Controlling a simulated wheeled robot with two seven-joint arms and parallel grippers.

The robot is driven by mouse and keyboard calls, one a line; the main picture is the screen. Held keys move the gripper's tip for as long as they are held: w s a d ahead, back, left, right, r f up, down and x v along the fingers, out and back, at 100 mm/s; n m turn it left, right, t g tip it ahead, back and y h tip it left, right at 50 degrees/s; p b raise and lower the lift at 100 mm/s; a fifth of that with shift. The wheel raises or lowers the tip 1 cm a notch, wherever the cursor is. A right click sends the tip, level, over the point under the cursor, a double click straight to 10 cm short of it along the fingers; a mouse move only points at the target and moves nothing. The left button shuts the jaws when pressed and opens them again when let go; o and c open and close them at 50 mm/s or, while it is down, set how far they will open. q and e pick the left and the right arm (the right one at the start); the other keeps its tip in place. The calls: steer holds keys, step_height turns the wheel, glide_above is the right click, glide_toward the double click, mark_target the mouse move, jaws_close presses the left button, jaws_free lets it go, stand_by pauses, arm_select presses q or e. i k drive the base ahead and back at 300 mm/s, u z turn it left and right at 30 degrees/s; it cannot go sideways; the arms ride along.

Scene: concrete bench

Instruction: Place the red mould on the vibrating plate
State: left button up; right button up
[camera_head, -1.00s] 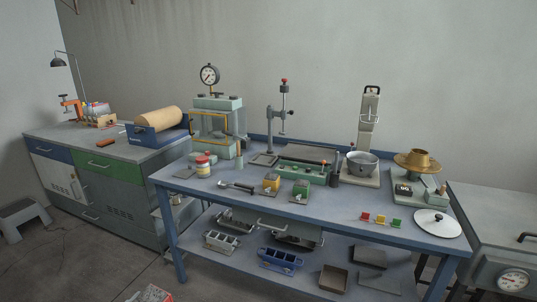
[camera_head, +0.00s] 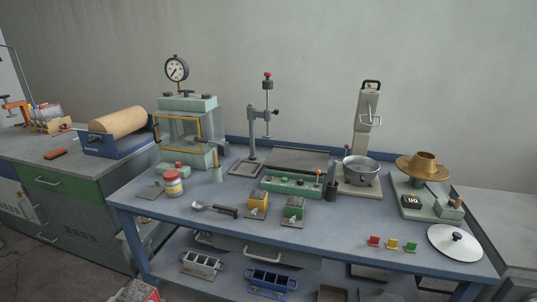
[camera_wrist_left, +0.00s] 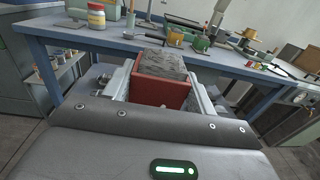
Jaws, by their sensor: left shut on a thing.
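The red mould (camera_wrist_left: 160,92) is in the left wrist view, an open-topped box with rough grey material (camera_wrist_left: 162,64) heaped in it. My left gripper (camera_wrist_left: 163,88) is shut on it, with a pale finger on each side. The mould is held in front of the blue bench, apart from it. A flat dark grey plate (camera_head: 298,159), which looks like the vibrating plate, lies at the back middle of the bench behind a green control box (camera_head: 291,185). Its top looks bare.
A yellow mould (camera_head: 257,203) and a green mould (camera_head: 293,208) stand on the blue bench (camera_head: 330,235) in front of the control box. A stand (camera_head: 252,130) rises left of the plate and a metal bowl (camera_head: 360,170) sits to its right. A scoop (camera_head: 213,208) and jar (camera_head: 173,184) lie left.

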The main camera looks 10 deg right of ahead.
mark_target(291, 157)
steer(key=z, duration=0.6)
steer(key=i, duration=0.6)
steer(key=z, duration=0.8)
